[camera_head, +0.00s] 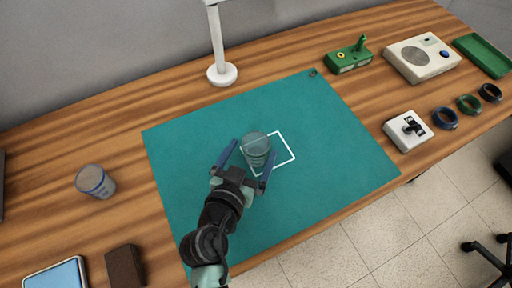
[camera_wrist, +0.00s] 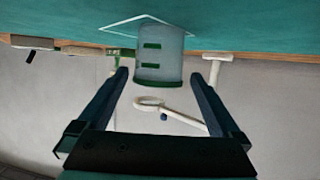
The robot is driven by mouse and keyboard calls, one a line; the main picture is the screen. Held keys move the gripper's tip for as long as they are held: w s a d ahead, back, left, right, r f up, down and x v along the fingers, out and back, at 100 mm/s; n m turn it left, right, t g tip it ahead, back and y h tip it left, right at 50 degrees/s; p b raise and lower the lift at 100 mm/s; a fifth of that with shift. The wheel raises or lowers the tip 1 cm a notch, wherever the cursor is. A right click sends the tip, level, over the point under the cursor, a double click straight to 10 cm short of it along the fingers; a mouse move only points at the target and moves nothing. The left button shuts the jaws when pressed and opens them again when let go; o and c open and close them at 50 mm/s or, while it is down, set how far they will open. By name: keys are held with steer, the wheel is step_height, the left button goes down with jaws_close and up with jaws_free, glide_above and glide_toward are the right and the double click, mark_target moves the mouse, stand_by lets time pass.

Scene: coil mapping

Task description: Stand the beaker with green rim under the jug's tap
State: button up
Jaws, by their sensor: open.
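The beaker with green rim (camera_head: 256,146) is clear and stands upright on the teal mat, at the left part of a white square outline (camera_head: 287,142). My gripper (camera_head: 253,152) is open, with one blue finger on each side of the beaker. In the wrist view, which is upside down, the beaker (camera_wrist: 160,55) shows its green rim and green marks between the two fingers (camera_wrist: 160,76). Gaps show between the beaker and both fingers there. I cannot make out a jug or a tap in either view.
A second beaker (camera_head: 95,181) with a bluish rim stands on the wood at left. A white stand (camera_head: 221,73) rises behind the mat (camera_head: 190,140). A green device (camera_head: 348,58), a cream box (camera_head: 421,58), a white switch box (camera_head: 408,131) and several rings stand at right. Much of the mat is clear.

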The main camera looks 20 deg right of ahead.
mark_target(260, 137)
steer(key=shift+r+p+x, duration=0.15)
steer(key=shift+p+x, duration=0.25)
steer(key=shift+x, duration=1.15)
steer(key=shift+r+p+x, duration=0.1)
steer(key=shift+p+x, duration=0.3)
steer(key=shift+x, duration=1.15)
steer(key=shift+d, duration=0.15)
